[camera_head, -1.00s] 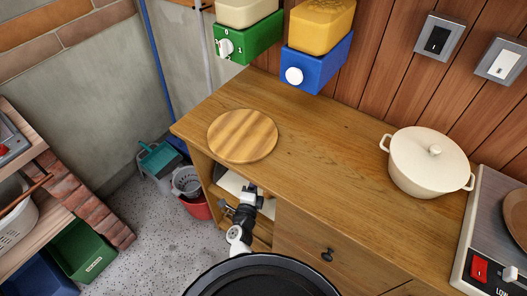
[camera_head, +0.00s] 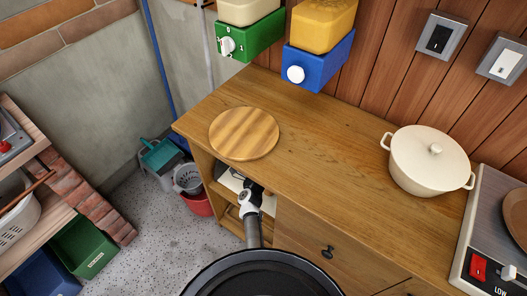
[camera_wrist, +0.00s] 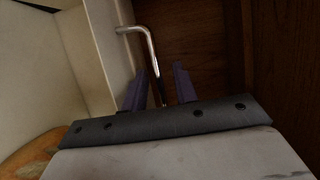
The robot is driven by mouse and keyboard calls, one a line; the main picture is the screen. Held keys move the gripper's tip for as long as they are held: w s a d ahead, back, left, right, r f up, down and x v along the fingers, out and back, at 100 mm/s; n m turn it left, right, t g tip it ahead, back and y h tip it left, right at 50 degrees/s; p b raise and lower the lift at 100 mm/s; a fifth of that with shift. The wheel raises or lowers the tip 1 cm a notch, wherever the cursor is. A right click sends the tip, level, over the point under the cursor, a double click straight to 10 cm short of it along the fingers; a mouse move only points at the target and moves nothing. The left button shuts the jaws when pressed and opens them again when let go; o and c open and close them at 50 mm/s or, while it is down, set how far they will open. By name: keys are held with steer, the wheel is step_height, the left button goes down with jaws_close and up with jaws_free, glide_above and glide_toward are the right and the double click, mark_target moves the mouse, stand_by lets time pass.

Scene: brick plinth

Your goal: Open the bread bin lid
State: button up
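The bread bin appears as a cream-white box (camera_head: 232,182) in the open compartment under the counter, mostly hidden by the counter and my arm. In the wrist view, cream panels (camera_wrist: 88,62) fill the left side. A bent metal bar handle (camera_wrist: 152,52) sticks out from the panel edge and runs down between the fingers. My gripper (camera_wrist: 158,88) has its two dark fingers apart, with the bar between them and a visible gap. Whether either finger touches the bar cannot be told. In the head view the fingers are hidden inside the compartment.
An orange-brown mottled thing (camera_wrist: 28,150) shows at the wrist view's lower left. Dark wooden walls (camera_wrist: 205,40) stand close on the right. On the counter (camera_head: 318,150) are a round board (camera_head: 244,133) and a cream pot (camera_head: 428,163). Buckets (camera_head: 188,180) stand left of the compartment.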

jaws_close()
steer(key=shift+s+a+f+b, duration=0.2)
steer(key=shift+s+f+b, duration=0.2)
steer(key=shift+b, duration=0.6)
steer(key=shift+s+a+f+t+b, duration=0.2)
steer(key=shift+t+b, duration=0.2)
steer(key=shift+b, duration=0.25)
steer(key=shift+s+a+r+n+t+b, duration=0.2)
steer(key=shift+s+b, duration=0.1)
steer(key=shift+b, duration=0.3)
steer(key=shift+s+a+r+n+t+b, duration=0.1)
steer(key=shift+s+a+b, duration=0.15)
steer(key=shift+b, duration=0.3)
jaws_free()
